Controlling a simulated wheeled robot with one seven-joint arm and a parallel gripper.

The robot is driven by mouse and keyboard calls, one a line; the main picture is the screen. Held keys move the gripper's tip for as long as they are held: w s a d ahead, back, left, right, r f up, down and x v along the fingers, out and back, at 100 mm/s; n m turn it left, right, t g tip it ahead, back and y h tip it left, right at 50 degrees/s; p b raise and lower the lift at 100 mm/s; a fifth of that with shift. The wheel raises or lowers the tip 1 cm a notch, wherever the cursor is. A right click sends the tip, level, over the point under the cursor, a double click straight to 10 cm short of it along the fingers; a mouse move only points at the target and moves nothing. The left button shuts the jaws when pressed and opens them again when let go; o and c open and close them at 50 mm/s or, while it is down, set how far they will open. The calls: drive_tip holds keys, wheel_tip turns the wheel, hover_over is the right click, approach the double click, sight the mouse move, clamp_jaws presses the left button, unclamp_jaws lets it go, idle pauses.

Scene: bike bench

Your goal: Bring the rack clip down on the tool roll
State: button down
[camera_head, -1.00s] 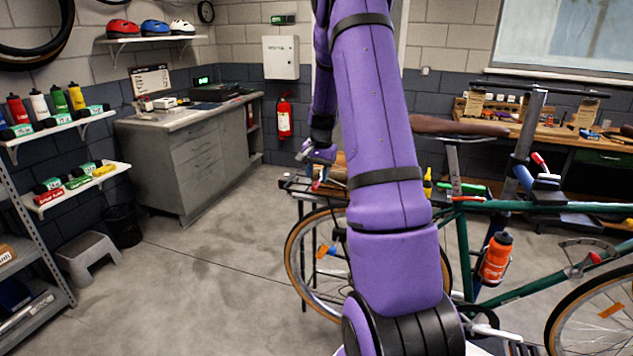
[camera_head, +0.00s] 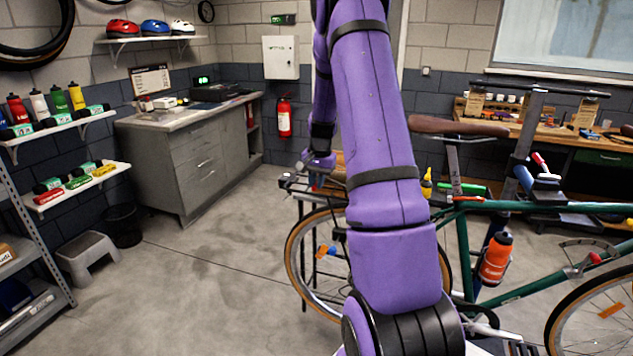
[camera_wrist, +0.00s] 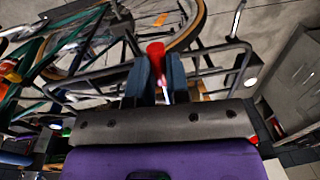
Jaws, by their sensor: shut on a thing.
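My gripper (camera_wrist: 156,80) is shut on a narrow piece with a red end, which I take to be the rack clip (camera_wrist: 155,50). The red end shows between the fingers in the wrist view. In the head view my gripper (camera_head: 317,182) is low over the rear rack, left of my arm. A brown shape (camera_head: 339,160), perhaps the tool roll, shows beside my gripper and is partly hidden by my arm. I cannot tell whether the clip touches the roll.
The rack's grey tubes (camera_wrist: 93,76) surround my gripper in the wrist view. The green bicycle (camera_head: 462,235) stands at the right, with its rear wheel (camera_head: 296,262) below the rack.

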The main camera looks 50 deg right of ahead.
drive_tip(key=shift+t+y, duration=0.3)
drive_tip(key=shift+t, duration=0.3)
drive_tip(key=r, duration=0.1)
drive_tip(key=s+r, duration=0.2)
drive_tip(key=r, duration=0.1)
drive_tip(key=shift+d, duration=0.4)
drive_tip(key=c, duration=1.1)
unclamp_jaws()
drive_tip(key=shift+s, duration=0.1)
drive_tip(key=a+v, duration=0.1)
drive_tip(key=v, duration=0.9)
drive_tip(key=shift+d+r, duration=0.35)
drive_tip(key=shift+d, duration=0.15)
